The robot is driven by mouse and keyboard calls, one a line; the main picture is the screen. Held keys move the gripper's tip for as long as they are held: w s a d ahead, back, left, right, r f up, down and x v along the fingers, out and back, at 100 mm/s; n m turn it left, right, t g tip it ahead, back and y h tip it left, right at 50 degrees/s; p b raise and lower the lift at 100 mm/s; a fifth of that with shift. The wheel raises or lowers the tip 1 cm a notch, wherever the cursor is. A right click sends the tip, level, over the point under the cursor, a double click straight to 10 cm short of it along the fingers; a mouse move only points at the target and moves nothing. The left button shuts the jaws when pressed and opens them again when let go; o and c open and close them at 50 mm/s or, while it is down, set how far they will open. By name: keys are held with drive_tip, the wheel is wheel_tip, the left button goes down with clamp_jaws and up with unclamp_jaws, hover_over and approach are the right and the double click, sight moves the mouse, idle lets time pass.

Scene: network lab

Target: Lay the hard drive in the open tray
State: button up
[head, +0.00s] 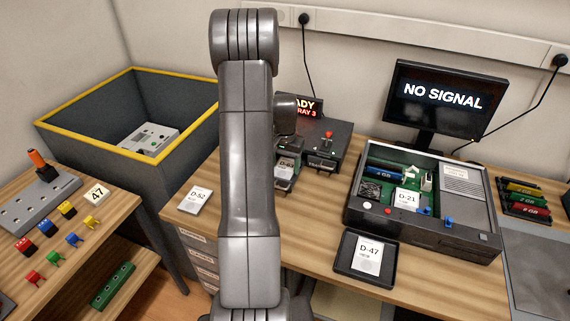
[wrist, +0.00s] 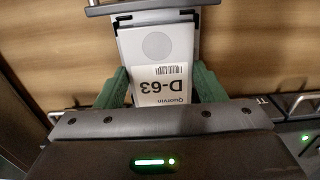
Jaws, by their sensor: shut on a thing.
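A hard drive labelled D-63 (wrist: 158,50) shows in the wrist view, its label upside down in the picture. The green fingers of my gripper (wrist: 162,86) are shut on its two long sides. An open tray with a metal handle (wrist: 150,7) shows at the top of the wrist view, around or under the drive's far end; I cannot tell whether the drive touches its floor. In the head view the open tray (head: 283,168) sticks out from the dark drive unit (head: 333,145). My arm hides part of that unit.
The unit's display (head: 306,106) reads partly "ADY" and "RAY 3". To the right are an open computer case (head: 478,228) with drive D-21, and a dark tray (head: 345,263) holding drive D-47. Drive D-52 (head: 195,199) lies left of my arm. A yellow-rimmed bin (head: 85,130) stands left.

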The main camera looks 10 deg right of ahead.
drive_tip(key=shift+f+b, duration=0.35)
drive_tip(key=shift+f, duration=0.1)
idle(0.9)
drive_tip(key=o, duration=1.4)
drive_tip(key=shift+o, duration=0.2)
drive_tip(key=shift+r, duration=0.15)
drive_tip(key=shift+r+p, duration=2.5)
drive_tip(key=shift+r, duration=1.45)
drive_tip(key=shift+f, duration=0.2)
drive_tip(key=shift+f+b, duration=2.45)
drive_tip(key=shift+f, duration=1.3)
